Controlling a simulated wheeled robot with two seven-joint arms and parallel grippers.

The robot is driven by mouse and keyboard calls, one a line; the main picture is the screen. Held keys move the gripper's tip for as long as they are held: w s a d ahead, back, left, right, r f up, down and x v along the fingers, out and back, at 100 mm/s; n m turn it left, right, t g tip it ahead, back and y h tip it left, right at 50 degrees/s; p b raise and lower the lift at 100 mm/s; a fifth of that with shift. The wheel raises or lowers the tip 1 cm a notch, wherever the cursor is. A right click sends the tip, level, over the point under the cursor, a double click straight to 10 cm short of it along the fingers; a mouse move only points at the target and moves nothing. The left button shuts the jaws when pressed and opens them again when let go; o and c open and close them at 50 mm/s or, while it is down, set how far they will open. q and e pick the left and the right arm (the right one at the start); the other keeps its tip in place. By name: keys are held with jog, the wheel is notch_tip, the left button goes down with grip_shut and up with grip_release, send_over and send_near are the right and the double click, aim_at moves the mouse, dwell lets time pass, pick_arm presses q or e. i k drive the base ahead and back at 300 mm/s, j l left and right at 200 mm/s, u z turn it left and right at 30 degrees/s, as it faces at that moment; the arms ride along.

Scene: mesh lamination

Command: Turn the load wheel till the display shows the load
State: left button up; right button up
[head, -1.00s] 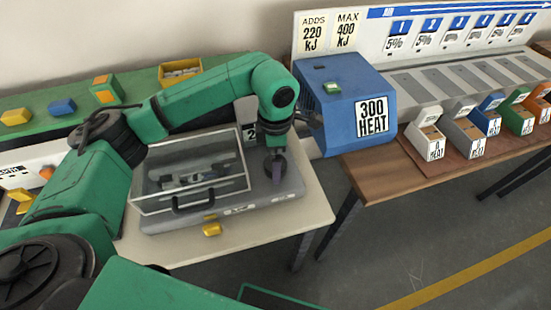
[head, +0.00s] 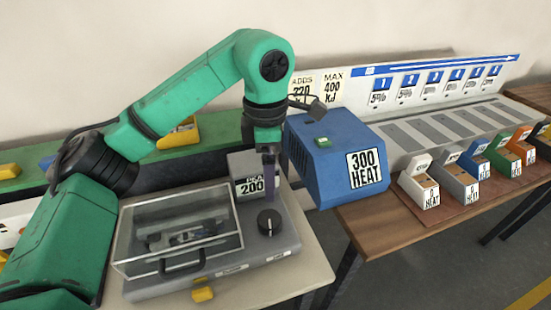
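The load wheel (head: 269,222) is a black knob with a pale mark, on the right part of a grey machine base (head: 225,272). Behind it stands a grey box with a white display (head: 250,186) that reads 200 under a partly hidden word. A clear cover (head: 180,235) with a black handle encloses the left part of the machine. My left gripper (head: 269,172) points down just behind and above the wheel, apart from it. Its fingers are small and edge-on, so their opening is unclear. My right gripper is out of view.
A blue box (head: 335,155) labelled 300 HEAT stands close to the right of my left gripper. Several small coloured bins stand on the wooden table (head: 385,225) at right. A yellow block (head: 203,294) lies at the machine's front edge.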

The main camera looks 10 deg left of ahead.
aim_at(270, 220)
jog(key=k, duration=1.5)
